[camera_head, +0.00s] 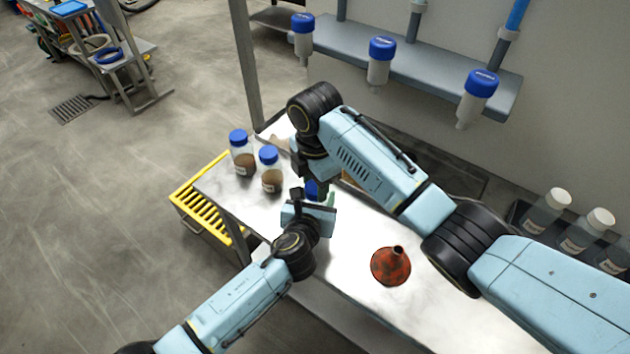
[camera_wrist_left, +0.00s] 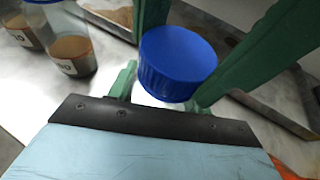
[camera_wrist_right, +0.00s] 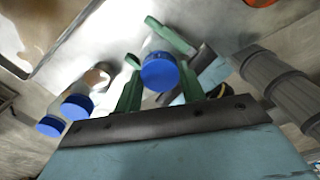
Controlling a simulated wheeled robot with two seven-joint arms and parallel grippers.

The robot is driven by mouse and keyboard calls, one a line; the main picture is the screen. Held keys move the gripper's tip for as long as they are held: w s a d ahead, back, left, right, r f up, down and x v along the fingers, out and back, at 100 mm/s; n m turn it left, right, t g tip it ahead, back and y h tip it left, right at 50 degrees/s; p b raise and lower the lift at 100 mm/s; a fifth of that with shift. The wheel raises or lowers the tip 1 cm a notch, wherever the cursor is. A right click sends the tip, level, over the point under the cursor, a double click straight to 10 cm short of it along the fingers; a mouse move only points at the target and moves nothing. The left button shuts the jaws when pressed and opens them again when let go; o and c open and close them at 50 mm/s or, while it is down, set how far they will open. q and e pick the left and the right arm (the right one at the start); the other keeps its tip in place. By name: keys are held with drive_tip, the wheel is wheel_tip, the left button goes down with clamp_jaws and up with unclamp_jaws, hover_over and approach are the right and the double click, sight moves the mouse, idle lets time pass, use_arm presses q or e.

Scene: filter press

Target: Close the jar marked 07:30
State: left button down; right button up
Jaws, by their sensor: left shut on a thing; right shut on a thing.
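A jar with a blue lid (camera_wrist_left: 177,62) is between my two grippers over the table; the lid also shows in the right wrist view (camera_wrist_right: 160,72). My left gripper (camera_head: 312,205) is shut on the jar's body from the side. My right gripper (camera_wrist_right: 162,88) comes from above, shut on the lid, its green fingers on either side of it. The held jar's label is hidden, and I cannot tell whether the lid is fully seated. Two brown-filled jars with blue lids, one at the left (camera_head: 242,155) and one nearer (camera_head: 271,170), stand on the table; their labels are not clearly readable.
A rusty orange funnel (camera_head: 390,266) stands on the metal table (camera_head: 345,285), right of the grippers. Several blue-capped bottles hang from the wall shelf (camera_head: 340,52). Several white-capped bottles stand at the right (camera_head: 545,212). A yellow-grated box (camera_head: 205,205) is beside the table's left end.

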drive_tip(key=m, duration=0.5)
drive_tip(key=shift+m, duration=0.3)
drive_tip(key=o, duration=1.1)
drive_tip(key=shift+r, duration=2.25)
drive_tip(key=shift+c, duration=0.2)
